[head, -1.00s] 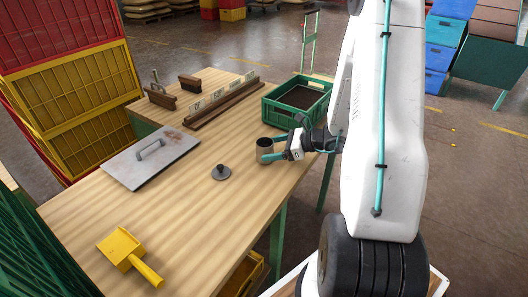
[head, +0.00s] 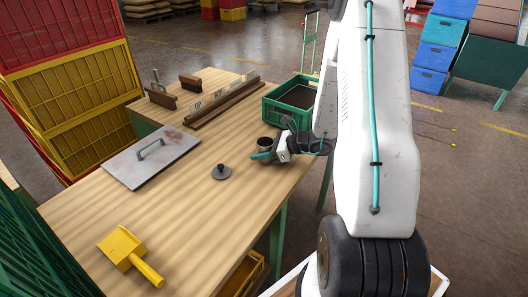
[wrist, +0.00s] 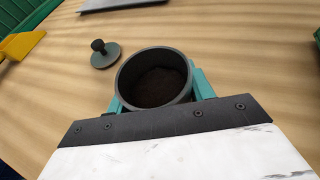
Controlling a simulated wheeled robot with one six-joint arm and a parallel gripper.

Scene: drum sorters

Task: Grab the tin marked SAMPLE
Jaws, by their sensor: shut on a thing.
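A dark grey, open-topped tin (wrist: 154,82) with dark grainy stuff inside stands upright in the wrist view. In the head view the tin (head: 264,143) is near the right edge of the wooden table. My gripper (wrist: 160,98) is shut on the tin, with its teal fingers on both sides of it. In the head view my gripper (head: 263,155) partly covers the tin. I cannot read any SAMPLE mark on it. A round dark lid with a knob (head: 221,172) lies on the table to the left of the tin.
A green crate (head: 295,103) of dark stuff stands behind the tin. A metal plate with a handle (head: 150,158) and a yellow scoop (head: 124,250) lie to the left. A wooden rack with labels (head: 215,101) is at the back. Bare table lies between them.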

